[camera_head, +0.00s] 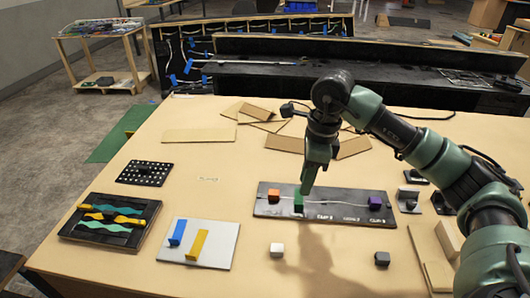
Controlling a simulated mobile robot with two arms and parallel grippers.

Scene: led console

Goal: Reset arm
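My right gripper (307,186) comes in from the right and points down over the black console strip (340,214) on the table. Its green fingers show edge-on, so I cannot tell whether they are open or shut. The tips are just above and right of a green block (298,202) on the strip; I cannot tell whether they touch it. An orange block (273,196) stands left of the green one, and a purple block (375,203) at the strip's right end. My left gripper is not in view.
A white cube (277,249) and a dark cube (382,259) lie in front of the strip. A white board (222,243) bears blue and yellow pieces. A black tray (71,230) holds coloured pieces. Wooden boards (200,135) lie at the back. The table's front middle is mostly clear.

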